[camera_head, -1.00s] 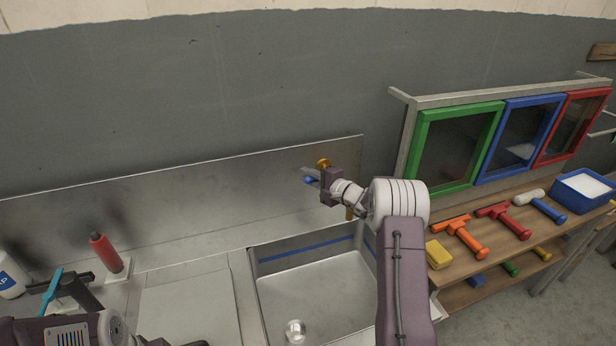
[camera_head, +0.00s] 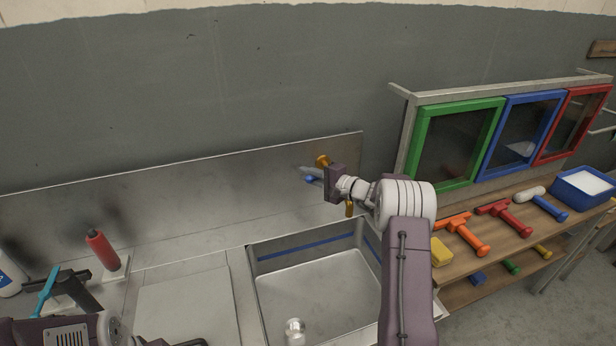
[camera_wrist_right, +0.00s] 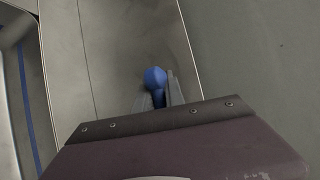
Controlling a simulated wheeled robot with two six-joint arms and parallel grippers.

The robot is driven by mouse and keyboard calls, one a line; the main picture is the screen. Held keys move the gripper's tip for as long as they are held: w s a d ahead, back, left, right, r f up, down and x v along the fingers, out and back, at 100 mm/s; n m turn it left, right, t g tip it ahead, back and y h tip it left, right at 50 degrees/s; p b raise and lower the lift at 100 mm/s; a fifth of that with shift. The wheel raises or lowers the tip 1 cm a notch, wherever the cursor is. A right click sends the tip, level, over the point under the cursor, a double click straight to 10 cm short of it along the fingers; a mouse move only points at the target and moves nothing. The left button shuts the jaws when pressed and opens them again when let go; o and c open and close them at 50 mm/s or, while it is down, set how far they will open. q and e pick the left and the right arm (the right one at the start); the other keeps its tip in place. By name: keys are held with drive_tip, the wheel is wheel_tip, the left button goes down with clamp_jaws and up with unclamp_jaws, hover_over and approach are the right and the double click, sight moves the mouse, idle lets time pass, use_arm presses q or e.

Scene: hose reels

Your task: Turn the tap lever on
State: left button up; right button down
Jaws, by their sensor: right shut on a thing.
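A brass tap (camera_head: 323,161) sits at the steel backsplash above the sink, and its brass spout end (camera_head: 349,209) shows below my right gripper (camera_head: 311,174). The tap's blue lever tip (camera_head: 312,179) is at the gripper's fingers. In the right wrist view the blue tip (camera_wrist_right: 155,77) sticks out between the two grey fingers (camera_wrist_right: 158,97), which are shut on the lever. My gripper body hides the middle of the tap.
The sink basin (camera_head: 258,290) lies below, with a clear glass-like object (camera_head: 295,328) in it. A wooden shelf (camera_head: 505,248) with coloured squeegees and framed screens is at right.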

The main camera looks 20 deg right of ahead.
drive_tip(key=shift+s+a+f+n+g+y+b, duration=0.1)
drive_tip(key=shift+s+n+g+y+b, duration=0.1)
drive_tip(key=shift+s+n+g+y, duration=0.25)
drive_tip(key=shift+s+a+f+n+g+y+b, duration=0.15)
drive_tip(key=shift+s+n+g+y, duration=0.15)
drive_tip(key=shift+n+y, duration=0.25)
drive_tip(key=c, duration=1.4)
unclamp_jaws()
drive_tip(key=shift+r, duration=0.1)
drive_tip(key=shift+c, duration=0.2)
use_arm(q)
drive_tip(key=shift+a+f, duration=0.2)
drive_tip(key=shift+f, duration=0.5)
use_arm(e)
drive_tip(key=shift+a+r, duration=0.15)
